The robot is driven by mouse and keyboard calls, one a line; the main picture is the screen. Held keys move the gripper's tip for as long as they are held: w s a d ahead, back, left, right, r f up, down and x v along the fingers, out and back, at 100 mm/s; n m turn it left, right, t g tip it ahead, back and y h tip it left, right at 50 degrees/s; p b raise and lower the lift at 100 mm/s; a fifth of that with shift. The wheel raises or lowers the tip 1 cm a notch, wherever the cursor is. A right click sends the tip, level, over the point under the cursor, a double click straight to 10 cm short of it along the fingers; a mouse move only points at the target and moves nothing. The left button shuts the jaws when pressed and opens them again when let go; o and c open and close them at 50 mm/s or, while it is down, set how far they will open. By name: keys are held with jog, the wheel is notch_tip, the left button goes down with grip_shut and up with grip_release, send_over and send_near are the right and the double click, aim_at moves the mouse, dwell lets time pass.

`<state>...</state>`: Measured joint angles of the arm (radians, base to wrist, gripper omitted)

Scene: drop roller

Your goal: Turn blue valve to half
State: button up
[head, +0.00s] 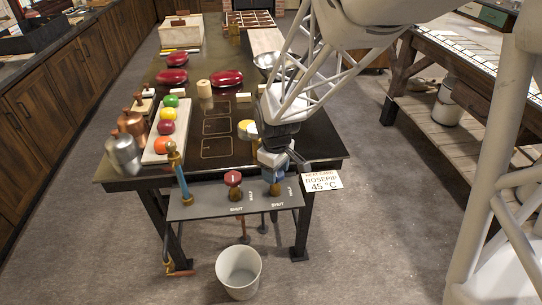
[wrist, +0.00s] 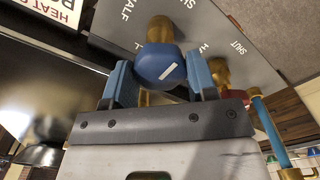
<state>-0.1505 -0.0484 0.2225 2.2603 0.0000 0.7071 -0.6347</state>
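The blue valve (head: 277,184) stands on the right part of the dark panel at the table's front. Its blue knob (wrist: 160,65) with a slanted white stripe also shows in the wrist view, on a brass stem. My gripper (head: 274,163) is over the valve from above. HALF and SHUT labels are printed near the valve. The gripper partly hides the knob in the head view.
A red valve (head: 233,179) stands left of the blue one, then a blue pipe with a brass top (head: 180,178). A placard (head: 322,181) is at the panel's right. A white bucket (head: 239,270) stands on the floor below. Colored balls (head: 167,127) lie on a board behind.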

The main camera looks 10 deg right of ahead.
jog(key=shift+c, duration=0.9)
jog(key=shift+n, duration=0.4)
jog(key=n, duration=0.7)
jog(key=shift+n, duration=0.4)
jog(key=n, duration=0.4)
jog(key=shift+n, duration=0.3)
jog(key=n, duration=0.4)
jog(key=shift+n, duration=0.3)
